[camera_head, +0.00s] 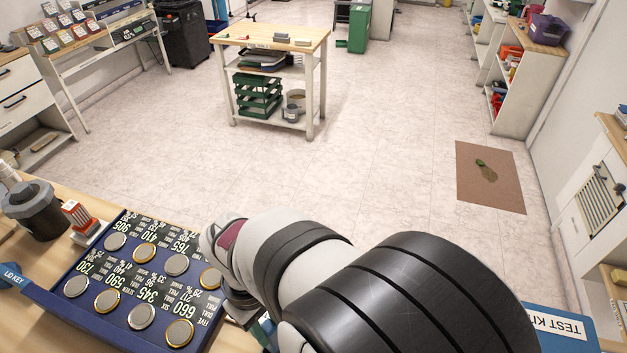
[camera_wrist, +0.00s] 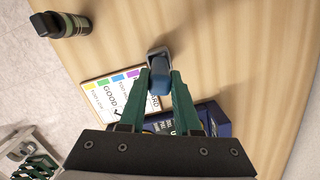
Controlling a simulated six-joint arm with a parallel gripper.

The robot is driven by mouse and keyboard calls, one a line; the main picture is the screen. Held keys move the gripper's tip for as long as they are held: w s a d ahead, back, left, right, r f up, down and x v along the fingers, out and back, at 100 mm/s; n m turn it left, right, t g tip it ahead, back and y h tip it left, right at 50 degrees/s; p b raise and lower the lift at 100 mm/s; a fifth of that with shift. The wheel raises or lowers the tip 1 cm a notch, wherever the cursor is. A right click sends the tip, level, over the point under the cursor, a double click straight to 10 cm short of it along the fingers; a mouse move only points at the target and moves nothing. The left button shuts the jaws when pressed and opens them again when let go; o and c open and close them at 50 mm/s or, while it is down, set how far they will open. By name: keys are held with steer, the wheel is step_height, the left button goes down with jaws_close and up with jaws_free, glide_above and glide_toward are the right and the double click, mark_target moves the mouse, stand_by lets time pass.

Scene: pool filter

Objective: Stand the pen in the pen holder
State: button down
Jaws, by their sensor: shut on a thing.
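In the wrist view my gripper (camera_wrist: 165,80) has its two green fingers closed on a short blue object (camera_wrist: 160,77) with a grey end. It is seen nearly end-on, and I cannot tell for sure that it is the pen. It is over or near the tabletop; the gap is unclear. In the head view my arm hides most of the gripper and the held object. I cannot make out a pen holder for certain. A dark round pot (camera_head: 36,208) stands at the left of the bench.
A blue tray (camera_head: 62,306) of round discs lies on the bench beside my arm. A red and white item (camera_head: 78,214) stands behind it. The wrist view shows a colour-patched card (camera_wrist: 106,98), a dark blue box (camera_wrist: 214,118) and a dark cylinder (camera_wrist: 62,23). Bare wood lies to the right.

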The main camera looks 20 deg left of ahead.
steer(key=shift+f, duration=0.25)
steer(key=shift+c, duration=0.3)
jaws_free()
steer(key=shift+r, duration=4.5)
